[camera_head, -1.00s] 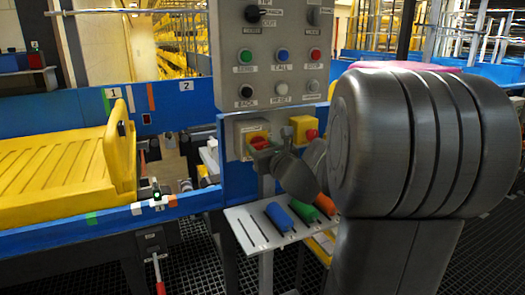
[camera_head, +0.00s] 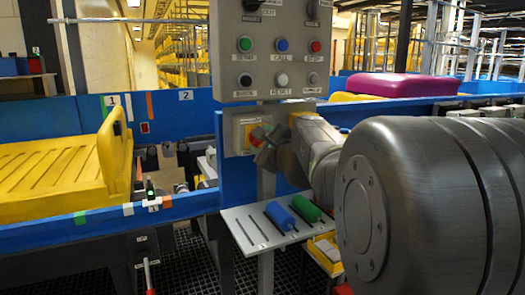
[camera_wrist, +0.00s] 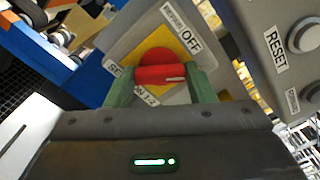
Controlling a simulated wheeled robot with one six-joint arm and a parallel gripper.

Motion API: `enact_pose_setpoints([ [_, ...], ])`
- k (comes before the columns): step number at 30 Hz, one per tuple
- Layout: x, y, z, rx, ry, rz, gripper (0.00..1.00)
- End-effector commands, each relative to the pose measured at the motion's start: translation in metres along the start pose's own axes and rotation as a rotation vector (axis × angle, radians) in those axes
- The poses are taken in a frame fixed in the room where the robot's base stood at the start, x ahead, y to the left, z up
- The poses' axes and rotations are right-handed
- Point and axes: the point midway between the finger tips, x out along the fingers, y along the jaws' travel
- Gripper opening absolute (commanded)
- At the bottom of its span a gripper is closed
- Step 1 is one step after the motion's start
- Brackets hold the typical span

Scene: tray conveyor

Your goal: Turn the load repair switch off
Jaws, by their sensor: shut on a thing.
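The load repair switch is a red rotary knob (camera_wrist: 160,72) on a yellow plate in a grey box, with an OFF label (camera_wrist: 188,40) beside it in the wrist view. My gripper (camera_wrist: 162,85) is shut on the red knob, its two green fingers on either side of the handle. In the head view my gripper (camera_head: 262,146) reaches the grey switch box (camera_head: 230,135) on the blue panel from the right and hides part of the knob. The other end of the label text is partly covered.
A grey button panel (camera_head: 232,75) stands just above the switch box. A small shelf (camera_head: 240,228) below holds a blue roll (camera_head: 279,215) and a green roll (camera_head: 305,208). A yellow tray (camera_head: 50,175) sits on the conveyor at left.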

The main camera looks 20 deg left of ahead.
Motion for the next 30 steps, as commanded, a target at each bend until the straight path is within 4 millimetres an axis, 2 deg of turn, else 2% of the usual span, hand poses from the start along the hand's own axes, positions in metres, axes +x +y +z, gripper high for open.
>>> enact_pose_setpoints([
  [15, -0.0001, 0.0026, -0.0015, -0.447, -0.001, -0.001, 0.26],
  [30, 0.0, 0.0008, -0.0005, -0.63, 0.0, 0.001, 0.26],
])
